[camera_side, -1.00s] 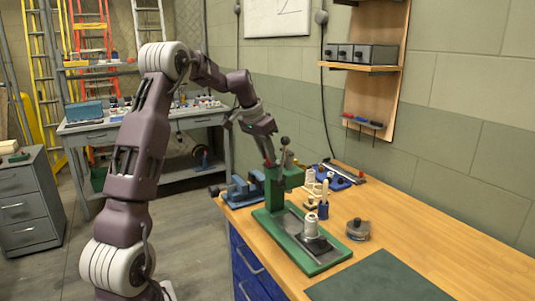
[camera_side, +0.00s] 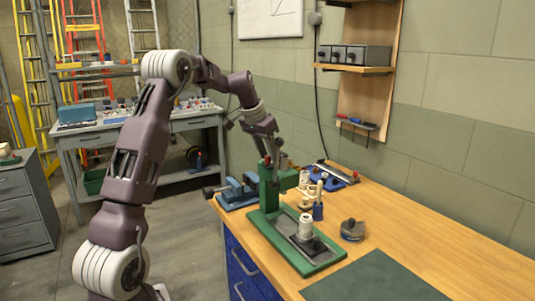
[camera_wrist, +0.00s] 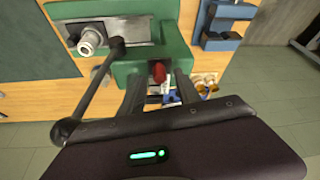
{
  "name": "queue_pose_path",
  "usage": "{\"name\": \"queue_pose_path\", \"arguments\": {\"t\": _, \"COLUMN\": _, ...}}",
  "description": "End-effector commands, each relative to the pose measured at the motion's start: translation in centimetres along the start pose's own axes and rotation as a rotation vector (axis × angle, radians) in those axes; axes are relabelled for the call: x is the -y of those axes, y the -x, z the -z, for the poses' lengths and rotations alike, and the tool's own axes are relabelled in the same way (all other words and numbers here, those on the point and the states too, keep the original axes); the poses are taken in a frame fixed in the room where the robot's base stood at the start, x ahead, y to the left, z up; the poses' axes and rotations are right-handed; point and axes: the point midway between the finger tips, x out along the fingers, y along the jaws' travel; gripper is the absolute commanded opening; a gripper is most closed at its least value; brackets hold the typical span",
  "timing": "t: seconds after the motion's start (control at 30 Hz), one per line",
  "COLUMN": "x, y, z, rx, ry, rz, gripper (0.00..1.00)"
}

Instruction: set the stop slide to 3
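The green press (camera_side: 268,192) stands on the wooden bench, and its green head also fills the upper middle of the wrist view (camera_wrist: 165,52). A small red knob (camera_wrist: 159,72) on the head's near side looks like the stop slide's grip; it shows as a red spot in the side view (camera_side: 267,160). No scale or number can be read. My gripper (camera_wrist: 158,82) is at the press head, its two fingers apart on either side of the red knob. I cannot tell whether either finger touches it. In the side view my gripper (camera_side: 270,160) points down at the head.
A press lever with a dark ball end (camera_wrist: 65,131) slants close by my gripper's left in the wrist view. A white cylinder (camera_side: 305,226) stands on the press base. A blue vise (camera_side: 238,192) and a grey round part (camera_side: 353,230) sit nearby.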

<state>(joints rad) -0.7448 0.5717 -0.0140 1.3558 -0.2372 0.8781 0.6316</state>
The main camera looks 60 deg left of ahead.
Motion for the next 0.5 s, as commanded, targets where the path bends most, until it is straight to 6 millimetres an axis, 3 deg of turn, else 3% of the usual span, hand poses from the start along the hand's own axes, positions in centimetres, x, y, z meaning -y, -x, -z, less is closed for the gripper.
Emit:
{"name": "queue_pose_path", "arguments": {"t": 0.17, "x": 0.0, "y": 0.4, "z": 0.0, "rx": 0.001, "ry": 0.000, "rz": 0.001, "gripper": 0.39}}
{"name": "queue_pose_path", "arguments": {"t": 0.5, "x": 0.1, "y": 6.5, "z": 0.0, "rx": -0.001, "ry": 0.001, "rz": 0.001, "gripper": 0.39}}
